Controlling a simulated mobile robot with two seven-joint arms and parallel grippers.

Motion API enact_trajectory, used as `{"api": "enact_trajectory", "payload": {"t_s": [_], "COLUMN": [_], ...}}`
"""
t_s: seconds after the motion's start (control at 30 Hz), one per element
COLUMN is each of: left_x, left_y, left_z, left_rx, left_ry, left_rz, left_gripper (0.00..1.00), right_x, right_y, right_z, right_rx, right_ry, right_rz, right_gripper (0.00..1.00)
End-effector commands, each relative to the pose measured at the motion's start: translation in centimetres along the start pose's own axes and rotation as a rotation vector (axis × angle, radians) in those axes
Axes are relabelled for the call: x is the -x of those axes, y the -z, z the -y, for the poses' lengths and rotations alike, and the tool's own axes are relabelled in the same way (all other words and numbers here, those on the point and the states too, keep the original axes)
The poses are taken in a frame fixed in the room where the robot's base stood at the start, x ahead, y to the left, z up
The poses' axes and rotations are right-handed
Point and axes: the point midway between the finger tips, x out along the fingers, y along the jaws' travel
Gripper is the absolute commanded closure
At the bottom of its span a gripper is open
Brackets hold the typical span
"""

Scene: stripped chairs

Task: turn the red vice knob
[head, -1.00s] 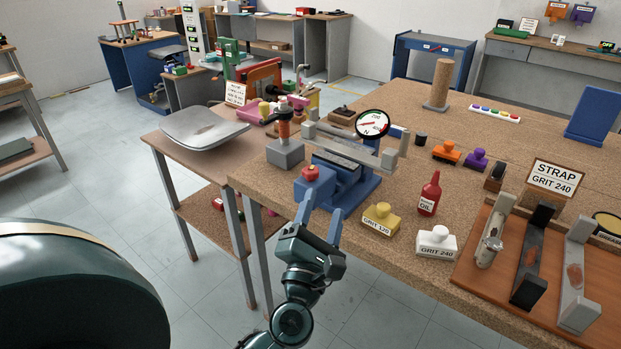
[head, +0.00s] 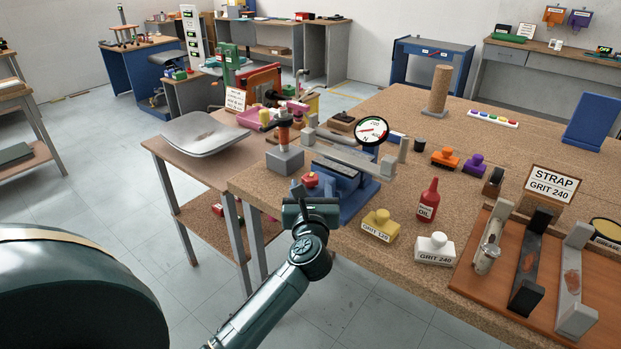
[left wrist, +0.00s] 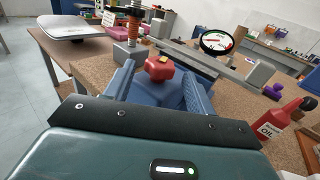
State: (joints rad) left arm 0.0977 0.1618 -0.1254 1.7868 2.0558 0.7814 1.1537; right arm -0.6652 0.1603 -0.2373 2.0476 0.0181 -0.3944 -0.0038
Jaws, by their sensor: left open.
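The red vice knob (head: 311,179) sits at the near end of the blue vice (head: 358,199), by the workbench's near left corner. In the left wrist view the knob (left wrist: 160,72) has a small yellow mark on top. My left gripper (head: 311,191) is open and points at the vice from the near side. In the left wrist view its two blue fingers stand apart, one on each side of the knob. I cannot tell whether either finger touches it. My right gripper is not in view.
A round dial gauge (head: 372,131) stands behind the vice. A red oil bottle (head: 428,200) and yellow grit block (head: 379,225) stand to its right. A lower side table with a grey seat pan (head: 203,134) is to the left.

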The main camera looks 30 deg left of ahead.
Motion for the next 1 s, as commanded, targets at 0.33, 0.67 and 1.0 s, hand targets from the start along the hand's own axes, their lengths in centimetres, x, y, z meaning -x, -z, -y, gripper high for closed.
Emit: {"api": "enact_trajectory", "payload": {"t_s": [0.33,0.67,1.0], "left_x": [-3.1,-3.2,-3.2], "left_y": [0.0,0.0,0.0], "left_z": [0.0,0.0,0.0], "left_rx": [0.000,0.000,-0.001], "left_ry": [0.000,0.000,0.000], "left_rz": [0.000,0.000,0.000], "left_gripper": [0.45,0.51,0.79], "right_x": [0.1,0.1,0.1], "right_y": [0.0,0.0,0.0], "right_z": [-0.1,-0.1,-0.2], "right_rx": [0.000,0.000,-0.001], "right_ry": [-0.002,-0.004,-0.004], "right_rz": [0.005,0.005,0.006], "right_gripper": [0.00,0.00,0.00]}}
